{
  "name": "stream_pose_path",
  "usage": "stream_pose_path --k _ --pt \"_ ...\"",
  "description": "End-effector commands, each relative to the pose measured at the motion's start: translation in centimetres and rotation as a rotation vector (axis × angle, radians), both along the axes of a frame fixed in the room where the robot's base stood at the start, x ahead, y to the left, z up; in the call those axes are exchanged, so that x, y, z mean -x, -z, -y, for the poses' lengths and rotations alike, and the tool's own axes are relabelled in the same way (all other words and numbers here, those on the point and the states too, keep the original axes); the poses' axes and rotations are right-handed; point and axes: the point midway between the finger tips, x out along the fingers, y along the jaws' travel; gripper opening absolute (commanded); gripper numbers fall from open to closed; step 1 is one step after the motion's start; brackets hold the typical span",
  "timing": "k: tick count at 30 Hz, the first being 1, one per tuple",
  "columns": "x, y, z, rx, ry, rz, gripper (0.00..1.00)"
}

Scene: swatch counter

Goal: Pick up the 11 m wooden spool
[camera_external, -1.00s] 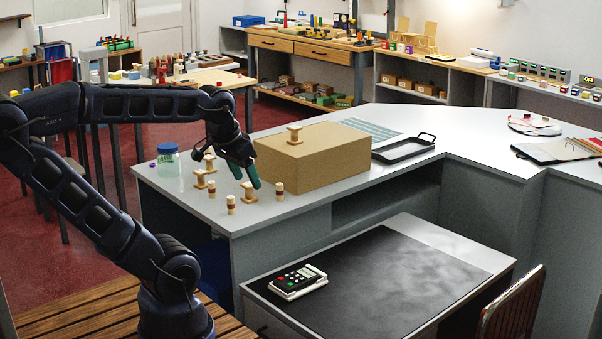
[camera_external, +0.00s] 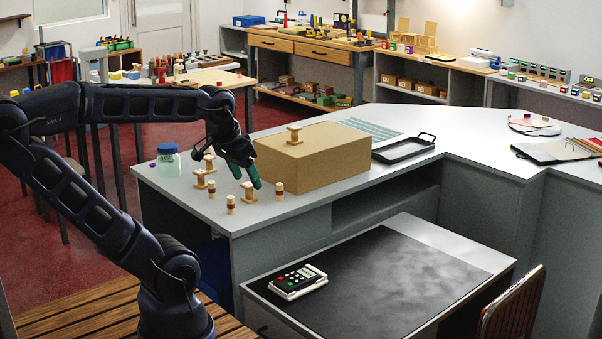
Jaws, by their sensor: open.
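Several small wooden spools stand on the grey counter (camera_external: 300,207). One spool (camera_external: 294,134) is on top of the brown box. On the counter are a spool (camera_external: 249,193) in front of my gripper, a spool (camera_external: 200,179) to its left and a spool (camera_external: 209,162) farther back. Two narrower pieces with dark red bands (camera_external: 230,204) (camera_external: 279,191) stand near the front edge. I cannot read any length marks, so I cannot tell which is 11 m. My gripper (camera_external: 245,179) is open and empty, its green fingertips pointing down just above the front spool.
The brown box (camera_external: 335,173) stands close right of my gripper. A black tray (camera_external: 403,150) lies beyond the box. A lower desk (camera_external: 420,285) holds a keypad device (camera_external: 298,281).

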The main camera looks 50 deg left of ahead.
Motion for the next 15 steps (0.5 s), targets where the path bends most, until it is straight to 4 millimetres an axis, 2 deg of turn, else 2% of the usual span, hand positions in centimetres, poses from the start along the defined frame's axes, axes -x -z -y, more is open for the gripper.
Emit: stream_pose_path --k 5,15 --pt "-1.8 -1.1 -0.8 -0.030 0.034 -0.015 0.64" --pt "-10.1 -4.9 -5.5 -0.157 0.230 -0.092 0.64"
